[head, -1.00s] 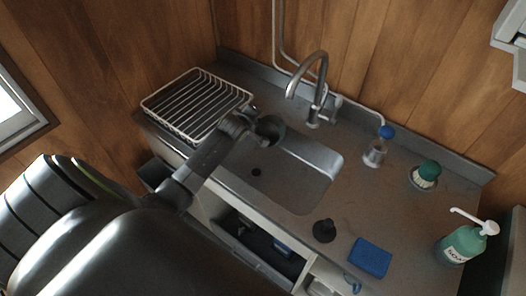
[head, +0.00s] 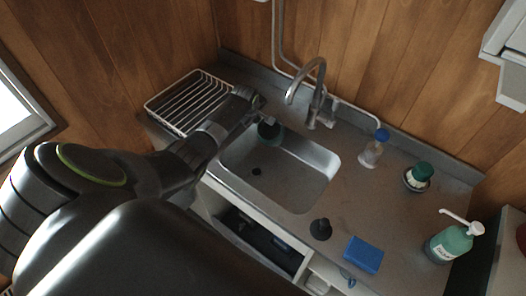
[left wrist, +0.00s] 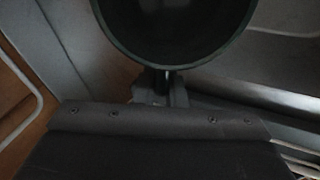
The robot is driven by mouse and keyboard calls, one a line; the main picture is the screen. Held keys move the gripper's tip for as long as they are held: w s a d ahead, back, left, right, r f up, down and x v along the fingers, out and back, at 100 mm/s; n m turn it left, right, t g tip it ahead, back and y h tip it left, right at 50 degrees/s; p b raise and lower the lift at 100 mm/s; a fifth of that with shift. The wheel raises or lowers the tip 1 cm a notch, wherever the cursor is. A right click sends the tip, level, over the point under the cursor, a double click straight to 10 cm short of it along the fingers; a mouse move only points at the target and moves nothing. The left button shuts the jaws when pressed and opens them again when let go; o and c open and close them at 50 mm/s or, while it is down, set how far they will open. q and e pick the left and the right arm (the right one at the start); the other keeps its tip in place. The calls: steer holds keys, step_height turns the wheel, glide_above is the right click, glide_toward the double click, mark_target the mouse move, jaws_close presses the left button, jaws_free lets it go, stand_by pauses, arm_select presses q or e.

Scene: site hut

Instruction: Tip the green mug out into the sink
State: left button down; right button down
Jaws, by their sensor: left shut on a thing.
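My left gripper (head: 257,110) is shut on the dark green mug (head: 269,131). The mug hangs over the far left corner of the steel sink (head: 297,183), below and left of the tap. In the left wrist view the mug (left wrist: 174,62) shows its round rim and dark inside, with its handle toward my gripper (left wrist: 161,92). I cannot tell what the mug holds, nor its exact tilt. The sink basin looks empty apart from its dark drain. My right gripper is not in view.
A curved tap (head: 315,88) stands behind the sink. A white wire rack (head: 190,102) is at its left. On the right are a blue-capped bottle (head: 374,151), a green-topped brush (head: 418,176), a soap pump bottle (head: 449,243), a blue sponge (head: 363,254) and a black plug (head: 321,229).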

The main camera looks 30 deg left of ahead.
arm_select(q)
steer(key=shift+w+a+r, duration=0.15)
steer(key=shift+w+r, duration=0.2)
steer(key=shift+r, duration=0.15)
steer(key=shift+w+a+r+g, duration=0.1)
steer(key=shift+w+r+g, duration=0.3)
steer(key=shift+g, duration=0.3)
steer(key=g+b, duration=0.1)
steer(key=b, duration=0.3)
steer(key=w+g+h+b, duration=0.1)
steer(key=b, duration=0.3)
steer(key=w+g+b, duration=0.1)
steer(key=b, duration=0.3)
steer(key=shift+w+a+f+h, duration=0.15)
steer(key=shift+a+f+h, duration=0.15)
steer(key=shift+a, duration=0.1)
steer(key=shift+r+g+b, duration=0.25)
steer(key=shift+g+b, duration=0.15)
steer(key=shift+b, duration=0.85)
